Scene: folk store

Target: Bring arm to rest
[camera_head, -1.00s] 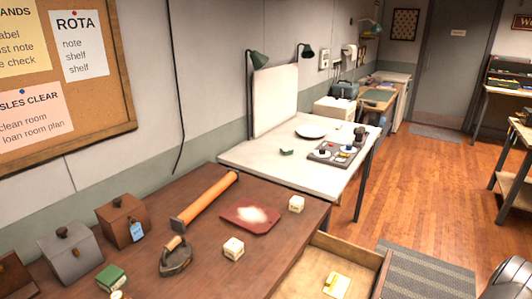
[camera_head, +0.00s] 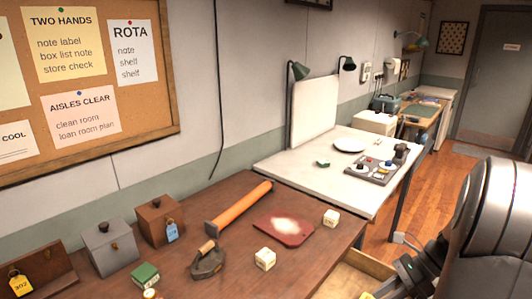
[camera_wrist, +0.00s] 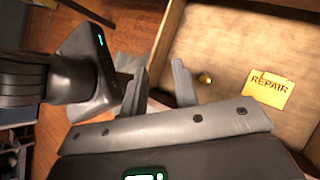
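My arm shows at the right of the head view, and my gripper (camera_head: 408,262) is at its lower end, beside the open wooden drawer (camera_head: 368,262). In the wrist view my gripper (camera_wrist: 160,82) has its two fingers apart with nothing between them. The drawer (camera_wrist: 215,35) lies just beyond and to the right of the fingers there. Inside it are a yellow tag marked REPAIR (camera_wrist: 268,90) and a small brass round piece (camera_wrist: 205,78). Most of the drawer's inside is hidden or out of frame in the head view.
The brown bench (camera_head: 225,255) holds an orange-handled tool (camera_head: 240,207), a flat iron (camera_head: 208,262), a red mat (camera_head: 284,228), white blocks (camera_head: 265,258) and boxes (camera_head: 110,250). A white table (camera_head: 310,165) stands beyond. Wooden floor (camera_head: 440,180) shows at the right.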

